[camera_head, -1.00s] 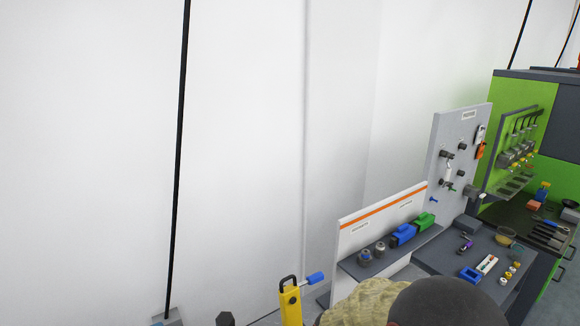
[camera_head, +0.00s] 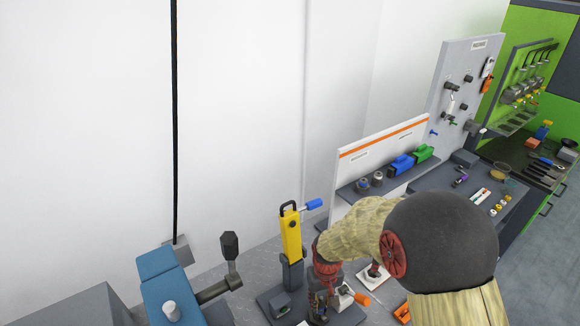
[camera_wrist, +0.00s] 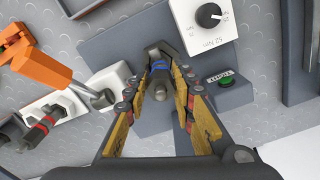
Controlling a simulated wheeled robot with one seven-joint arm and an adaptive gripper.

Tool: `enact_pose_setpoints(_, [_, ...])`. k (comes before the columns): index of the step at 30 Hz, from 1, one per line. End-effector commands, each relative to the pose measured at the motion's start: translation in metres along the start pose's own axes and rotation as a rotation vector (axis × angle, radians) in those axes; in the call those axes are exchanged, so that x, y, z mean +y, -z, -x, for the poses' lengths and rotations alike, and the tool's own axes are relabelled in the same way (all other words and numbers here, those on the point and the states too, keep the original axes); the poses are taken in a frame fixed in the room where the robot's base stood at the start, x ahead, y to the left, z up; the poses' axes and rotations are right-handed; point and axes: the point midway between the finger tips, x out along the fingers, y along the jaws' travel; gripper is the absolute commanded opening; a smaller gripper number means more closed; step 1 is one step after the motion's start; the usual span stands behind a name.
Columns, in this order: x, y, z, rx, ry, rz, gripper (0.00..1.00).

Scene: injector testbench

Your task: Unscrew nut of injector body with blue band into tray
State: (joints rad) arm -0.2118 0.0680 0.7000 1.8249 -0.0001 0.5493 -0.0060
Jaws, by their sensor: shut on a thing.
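In the wrist view, my gripper (camera_wrist: 163,108) is shut on the injector body, with its yellow-padded fingers on both sides. The injector body with the blue band (camera_wrist: 161,66) stands in a grey fixture between the fingers. I cannot tell the nut apart from the body here. In the head view my gripper (camera_head: 322,300) is low at the bench, partly hidden by my arm, and the injector is not clear there. I cannot make out the tray for sure.
A dial box (camera_wrist: 208,15) and a green button (camera_wrist: 225,92) sit right of the fixture. In the head view, a yellow tool with a blue handle (camera_head: 291,235) stands left of my gripper.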

Motion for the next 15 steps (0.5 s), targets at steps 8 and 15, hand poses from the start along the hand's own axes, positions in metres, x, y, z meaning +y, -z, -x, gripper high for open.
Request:
enact_pose_setpoints(8, [-0.0003,0.0028,0.0015,0.007,0.000,0.006,0.28])
enact_pose_setpoints(15, [-0.0001,0.0013,0.0007,0.003,0.000,0.005,0.42])
